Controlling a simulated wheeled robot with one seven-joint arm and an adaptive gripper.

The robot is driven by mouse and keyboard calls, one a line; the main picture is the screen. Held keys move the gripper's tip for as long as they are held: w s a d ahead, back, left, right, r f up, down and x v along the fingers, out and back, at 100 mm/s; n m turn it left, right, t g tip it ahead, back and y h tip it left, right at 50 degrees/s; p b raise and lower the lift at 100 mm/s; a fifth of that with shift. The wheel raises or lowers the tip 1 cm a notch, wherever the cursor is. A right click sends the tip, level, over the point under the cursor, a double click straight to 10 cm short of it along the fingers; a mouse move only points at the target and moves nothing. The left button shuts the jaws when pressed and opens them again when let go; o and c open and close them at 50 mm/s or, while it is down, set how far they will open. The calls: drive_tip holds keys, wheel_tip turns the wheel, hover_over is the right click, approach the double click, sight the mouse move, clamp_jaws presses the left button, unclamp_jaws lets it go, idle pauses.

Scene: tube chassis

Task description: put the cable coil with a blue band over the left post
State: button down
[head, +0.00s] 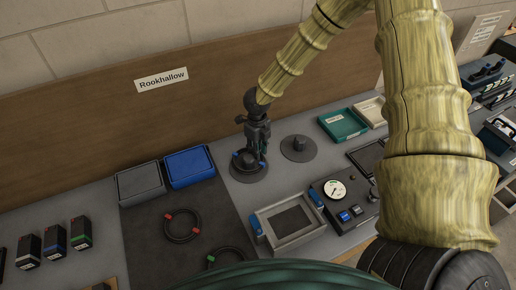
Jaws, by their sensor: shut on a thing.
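My gripper (256,148) points down above the left post's round dark base (249,178) and is shut on the black cable coil with a blue band (237,156). Blue shows at both sides of the coil. The coil is at the left post, low over its base. The gripper and coil hide the post itself, so I cannot tell whether the coil is around it or touching the base. The right post (299,143) stands bare on its own round base, to the right of my gripper.
A coil with red bands (182,226) and one with a green band (222,256) lie on the dark mat (140,240). Grey (141,183) and blue (189,167) bins stand behind. A grey tray (290,222) and gauge box (343,200) are in front of the posts.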

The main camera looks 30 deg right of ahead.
drive_tip(key=shift+a+r, duration=0.15)
drive_tip(key=shift+r, duration=0.35)
drive_tip(key=shift+r+p, duration=0.15)
drive_tip(key=shift+p, duration=0.2)
drive_tip(key=shift+a, duration=0.1)
drive_tip(key=shift+d, duration=0.3)
drive_tip(key=c, duration=1.5)
unclamp_jaws()
drive_tip(key=shift+r+p, duration=1.35)
drive_tip(key=shift+r, duration=4.15)
